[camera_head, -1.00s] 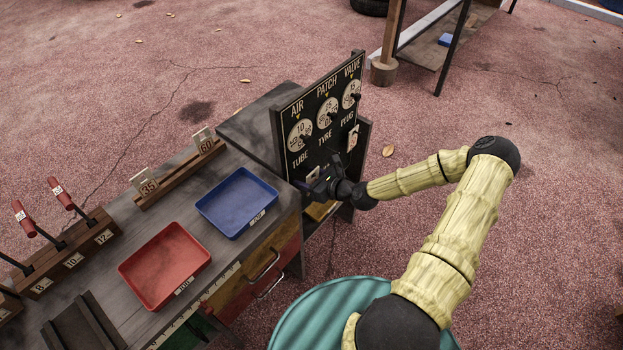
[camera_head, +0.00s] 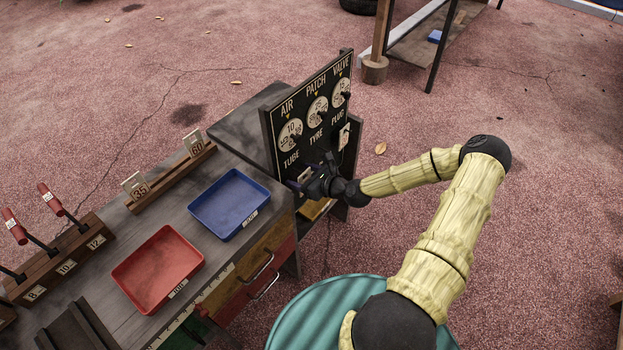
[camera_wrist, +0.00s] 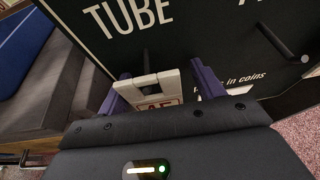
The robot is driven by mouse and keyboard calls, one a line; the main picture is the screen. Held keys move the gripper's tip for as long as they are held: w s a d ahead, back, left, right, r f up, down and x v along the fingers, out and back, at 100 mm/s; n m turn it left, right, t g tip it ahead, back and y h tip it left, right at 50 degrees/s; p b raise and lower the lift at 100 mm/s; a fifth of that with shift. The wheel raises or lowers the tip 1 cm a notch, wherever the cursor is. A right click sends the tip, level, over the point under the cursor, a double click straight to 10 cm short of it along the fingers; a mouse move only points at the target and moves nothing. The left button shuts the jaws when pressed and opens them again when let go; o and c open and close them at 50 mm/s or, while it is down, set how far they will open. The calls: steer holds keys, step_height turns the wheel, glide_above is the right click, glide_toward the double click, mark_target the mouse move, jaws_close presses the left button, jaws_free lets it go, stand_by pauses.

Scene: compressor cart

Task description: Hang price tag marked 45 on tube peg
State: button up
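The price tag (camera_wrist: 160,97) is pale with a red-edged label whose number is partly hidden; it sits between my fingers in the wrist view. My gripper (camera_wrist: 160,80) has purple fingers on either side of it, with a visible gap at the right finger, so it looks open around the tag. The tube peg (camera_wrist: 147,60) juts from the black board (camera_wrist: 200,45) below the word TUBE and meets the tag's top; I cannot tell whether it passes through the hole. In the head view my gripper (camera_head: 318,184) is at the board's lower left.
Another peg (camera_wrist: 275,42) juts out at the right. A tag (camera_head: 343,136) hangs below PLUG. Tags marked 35 (camera_head: 136,186) and 60 (camera_head: 194,144) stand on a wooden rack. A blue tray (camera_head: 195,212) and a red tray (camera_head: 122,277) lie on the bench.

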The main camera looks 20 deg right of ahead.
steer(key=shift+s+r, duration=0.15)
steer(key=shift+s, duration=0.35)
steer(key=p+v, duration=0.1)
steer(key=v, duration=1.5)
steer(key=shift+s+d+p, duration=0.15)
steer(key=shift+p, duration=0.15)
steer(key=shift+r, duration=0.1)
